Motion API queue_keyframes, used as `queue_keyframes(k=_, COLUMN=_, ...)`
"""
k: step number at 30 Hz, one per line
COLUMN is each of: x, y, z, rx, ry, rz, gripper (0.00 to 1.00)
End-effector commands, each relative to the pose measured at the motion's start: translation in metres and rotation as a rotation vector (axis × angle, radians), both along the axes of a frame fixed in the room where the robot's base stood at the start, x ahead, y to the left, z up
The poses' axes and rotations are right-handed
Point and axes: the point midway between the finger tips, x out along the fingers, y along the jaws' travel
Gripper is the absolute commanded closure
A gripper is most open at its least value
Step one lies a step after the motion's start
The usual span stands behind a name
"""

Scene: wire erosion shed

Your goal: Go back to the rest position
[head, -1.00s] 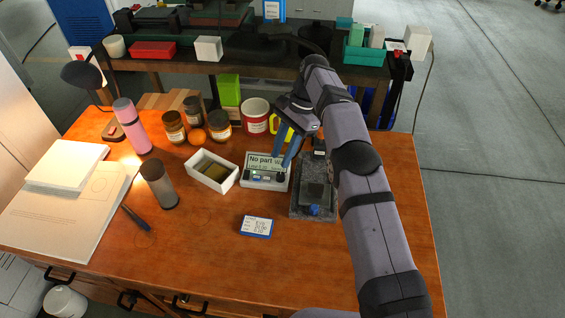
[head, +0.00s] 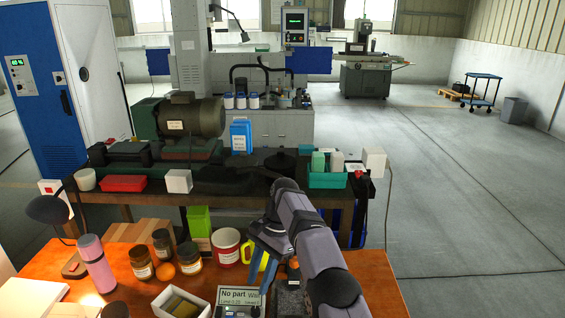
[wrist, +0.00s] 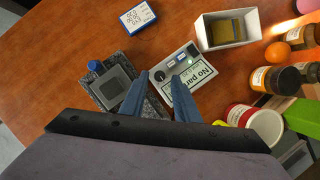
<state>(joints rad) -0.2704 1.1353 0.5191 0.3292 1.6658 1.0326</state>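My gripper (head: 266,284) hangs over the table beside the grey display box (head: 240,296), which reads "No part". In the wrist view its two blue fingers (wrist: 161,82) stand apart with nothing between them. There the display box (wrist: 192,80) lies just beyond and right of the fingertips. A dark square block on a granite stand (wrist: 113,88) with a blue knob lies to the left of the fingers.
A white tray (wrist: 230,45) holds a brownish block. A blue-and-white box (wrist: 137,18) lies on the wooden table (wrist: 70,50). Jars, a red mug (head: 226,245) and a pink bottle (head: 95,262) stand nearby. A dark bench (head: 220,190) with machinery is behind.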

Motion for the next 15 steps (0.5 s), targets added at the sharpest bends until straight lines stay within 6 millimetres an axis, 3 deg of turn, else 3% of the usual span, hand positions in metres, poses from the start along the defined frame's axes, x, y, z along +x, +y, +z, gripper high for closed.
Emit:
queue_keyframes(k=8, x=-0.009, y=-0.046, z=0.023, rx=-0.017, ry=-0.091, rz=0.085, gripper=0.71)
queue_keyframes(k=15, x=-0.042, y=-0.096, z=0.035, rx=-0.05, ry=-0.173, rz=0.203, gripper=0.71)
